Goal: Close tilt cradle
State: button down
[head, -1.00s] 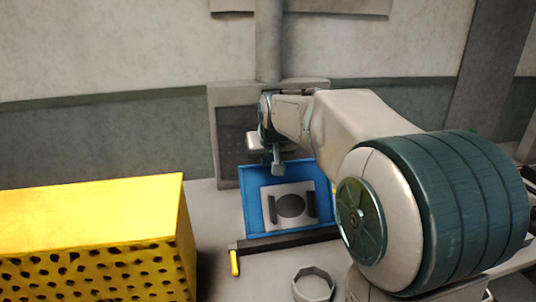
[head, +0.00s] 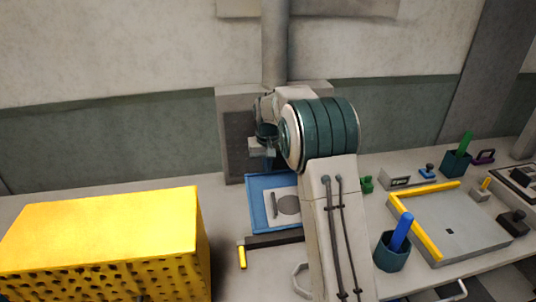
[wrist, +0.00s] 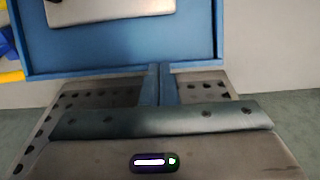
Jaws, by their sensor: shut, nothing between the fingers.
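The tilt cradle is a blue panel (head: 252,205) with a pale plate (head: 275,206) bearing a dark disc. It stands tilted behind a dark bar (head: 275,240) on the bench; my arm hides its right part. In the wrist view, the blue panel (wrist: 120,52) fills the top. My gripper (head: 268,163) is at the panel's upper edge in the head view. In the wrist view, my gripper (wrist: 160,72) has its fingers together and empty, with tips at the panel's near edge. I cannot tell whether they touch it.
A large yellow perforated box (head: 105,240) stands at the left. A yellow handle (head: 242,257) is by the bar. At right are a grey tray with yellow edges (head: 455,225), a teal cup (head: 391,252) and small items. A grey wall box (head: 232,140) is behind the cradle.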

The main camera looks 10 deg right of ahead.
jog(key=shift+g, duration=0.6)
jog(key=w+f, duration=0.1)
jog(key=f, duration=0.1)
jog(key=w+f, duration=0.1)
jog(key=f, duration=0.1)
jog(key=w+f, duration=0.1)
jog(key=f, duration=0.1)
jog(key=shift+w+f, duration=0.1)
jog(key=shift+w, duration=0.15)
jog(key=shift+w+f, duration=0.25)
jog(key=shift+f, duration=0.4)
jog(key=shift+w+f, duration=0.2)
jog(key=shift+f, duration=0.45)
jog(key=shift+f+b, duration=0.1)
jog(key=shift+b, duration=0.2)
jog(key=shift+s+f, duration=0.1)
jog(key=shift+f, duration=0.1)
jog(key=shift+r, duration=0.1)
